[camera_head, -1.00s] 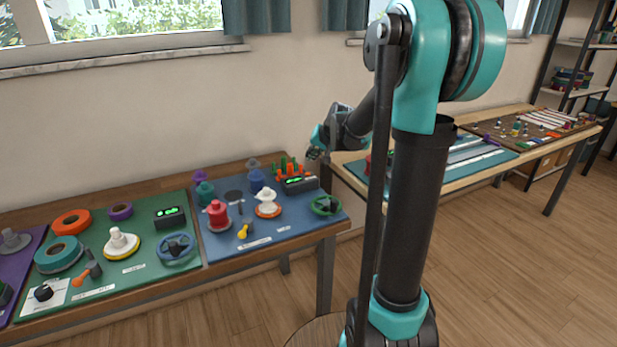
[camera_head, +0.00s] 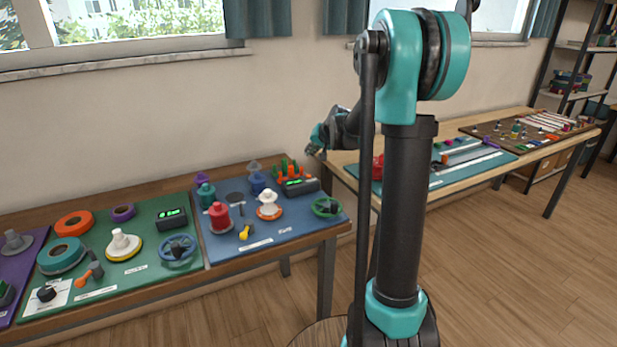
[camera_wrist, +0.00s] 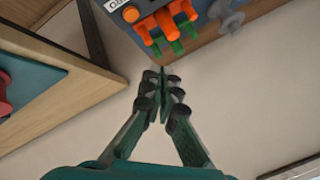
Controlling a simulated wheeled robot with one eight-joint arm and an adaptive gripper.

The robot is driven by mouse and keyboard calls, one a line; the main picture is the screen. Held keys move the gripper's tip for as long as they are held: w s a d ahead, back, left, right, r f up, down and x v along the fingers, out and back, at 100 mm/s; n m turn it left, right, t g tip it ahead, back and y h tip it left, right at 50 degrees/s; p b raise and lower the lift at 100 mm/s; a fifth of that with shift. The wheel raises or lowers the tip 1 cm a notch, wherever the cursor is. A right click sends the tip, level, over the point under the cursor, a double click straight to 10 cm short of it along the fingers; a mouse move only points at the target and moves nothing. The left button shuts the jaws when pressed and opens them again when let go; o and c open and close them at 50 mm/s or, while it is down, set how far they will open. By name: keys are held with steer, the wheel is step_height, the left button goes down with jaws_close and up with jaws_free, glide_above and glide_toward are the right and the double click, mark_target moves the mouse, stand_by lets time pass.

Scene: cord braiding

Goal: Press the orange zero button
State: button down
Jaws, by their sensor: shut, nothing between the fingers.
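In the wrist view a small round orange button (camera_wrist: 131,14) sits at the top edge, beside a white label that is partly cut off. It looks like the orange zero button, but I cannot read the label fully. In the head view a dark counter box (camera_head: 301,187) with a green display stands at the back right of the blue board (camera_head: 285,232); the button cannot be made out there. My gripper (camera_wrist: 163,76) is shut and empty, its fingertips apart from the button and below it in the wrist picture. In the head view my gripper (camera_head: 313,150) hangs above and behind the box.
Orange and green pegs (camera_wrist: 167,24) stand right beside the button, with a grey spool (camera_wrist: 225,18) further right. The blue board also holds a red spool (camera_head: 219,215) and a green handwheel (camera_head: 326,207). A second table (camera_head: 450,185) stands to the right, across a gap.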

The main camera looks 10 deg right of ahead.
mark_target(310, 176)
steer(key=shift+f, duration=3.4)
steer(key=shift+f, duration=0.1)
steer(key=shift+f, duration=0.3)
steer(key=shift+f, duration=0.4)
steer(key=shift+r, duration=0.8)
steer(key=shift+r, duration=0.1)
steer(key=shift+r, duration=2.45)
